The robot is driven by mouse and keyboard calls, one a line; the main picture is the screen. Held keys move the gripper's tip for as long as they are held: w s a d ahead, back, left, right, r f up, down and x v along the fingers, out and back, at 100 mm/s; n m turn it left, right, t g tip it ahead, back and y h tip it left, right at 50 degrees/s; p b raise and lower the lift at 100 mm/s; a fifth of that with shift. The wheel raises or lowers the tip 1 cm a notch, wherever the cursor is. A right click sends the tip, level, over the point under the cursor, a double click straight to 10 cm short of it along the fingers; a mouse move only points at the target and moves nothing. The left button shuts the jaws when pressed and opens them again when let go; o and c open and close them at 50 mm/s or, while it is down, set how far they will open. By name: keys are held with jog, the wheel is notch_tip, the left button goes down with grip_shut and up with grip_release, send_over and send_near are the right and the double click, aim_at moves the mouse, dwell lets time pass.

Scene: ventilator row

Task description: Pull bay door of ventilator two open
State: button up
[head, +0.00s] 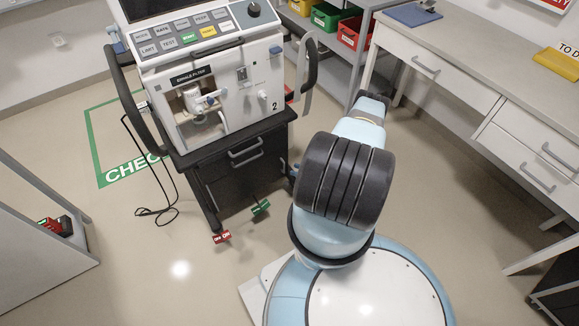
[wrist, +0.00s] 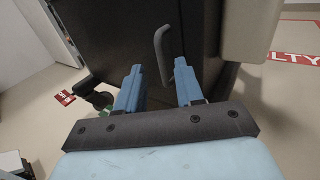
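Ventilator two (head: 225,85) stands on a dark cart at upper left centre in the head view, with a "2" on its front. The cart front has a handle (head: 245,152) near its top and a dark panel (head: 240,185) below. I cannot tell for certain which panel is the bay door; it looks closed. My gripper is mostly hidden behind my arm in the head view. In the wrist view my gripper (wrist: 159,66) is open, its two blue fingers toward a dark panel (wrist: 110,35). A grey bar handle (wrist: 164,52) shows between and beyond the fingertips; contact is unclear.
A red tag (head: 221,237) and a green tag (head: 261,207) sit low by the cart's wheels. A dark cable (head: 160,211) lies on the floor left of the cart. A white drawer bench (head: 480,80) stands at right.

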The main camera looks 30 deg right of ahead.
jog(key=x, duration=0.5)
jog(key=shift+w+a, duration=0.2)
jog(key=shift+w, duration=0.05)
grip_shut()
jog(key=shift+d, duration=0.1)
dwell(1.1)
